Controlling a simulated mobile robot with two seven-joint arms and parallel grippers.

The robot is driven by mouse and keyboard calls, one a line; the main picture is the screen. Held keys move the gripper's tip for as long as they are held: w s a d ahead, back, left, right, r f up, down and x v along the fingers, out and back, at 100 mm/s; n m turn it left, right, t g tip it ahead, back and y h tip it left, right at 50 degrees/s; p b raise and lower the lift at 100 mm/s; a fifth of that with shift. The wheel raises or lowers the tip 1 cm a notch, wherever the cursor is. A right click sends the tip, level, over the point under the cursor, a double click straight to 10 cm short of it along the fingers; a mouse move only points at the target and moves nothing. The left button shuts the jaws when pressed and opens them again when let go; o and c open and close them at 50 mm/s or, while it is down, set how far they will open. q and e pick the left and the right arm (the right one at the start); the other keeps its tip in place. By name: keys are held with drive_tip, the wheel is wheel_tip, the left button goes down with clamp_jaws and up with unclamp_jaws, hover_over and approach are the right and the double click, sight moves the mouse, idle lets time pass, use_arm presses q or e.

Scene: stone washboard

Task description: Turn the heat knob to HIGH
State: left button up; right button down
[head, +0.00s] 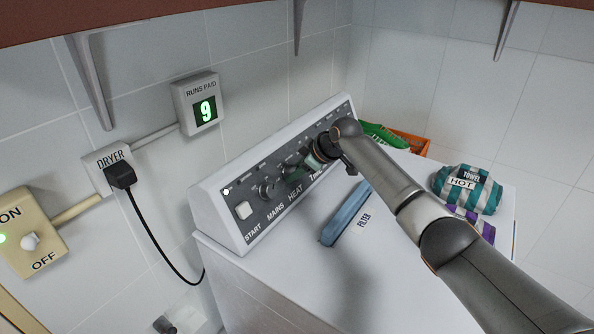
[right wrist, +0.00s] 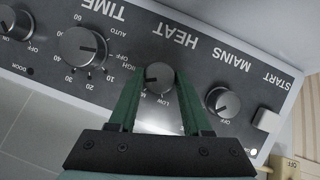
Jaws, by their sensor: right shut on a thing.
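The heat knob (right wrist: 160,78) is a round grey dial on the dryer's dark control panel (right wrist: 225,60), above the HEAT label as the head view shows it. In the right wrist view the panel appears upside down. The knob's dark pointer mark lies on its left side, near the HIGH and partly covered M lettering; the exact setting is hard to tell. My right gripper (right wrist: 160,88) has its green fingers on either side of the knob, shut on it. In the head view my right gripper (head: 300,162) reaches the panel and largely hides the knob. My left gripper is not in view.
The mains knob (right wrist: 223,102) and time knob (right wrist: 83,46) flank the heat knob closely.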

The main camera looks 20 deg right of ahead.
drive_tip(key=shift+f+m+g+y, duration=0.1)
drive_tip(key=shift+m+g+y, duration=0.4)
drive_tip(key=shift+m, duration=0.5)
drive_tip(key=shift+m+g+y+b, duration=0.4)
drive_tip(key=shift+m+b, duration=0.1)
drive_tip(key=shift+m, duration=0.4)
drive_tip(key=shift+c, duration=1.7)
unclamp_jaws()
drive_tip(key=shift+w+d, duration=0.1)
drive_tip(key=shift+r, duration=0.2)
drive_tip(key=b+v, duration=0.1)
drive_tip(key=v, duration=1.1)
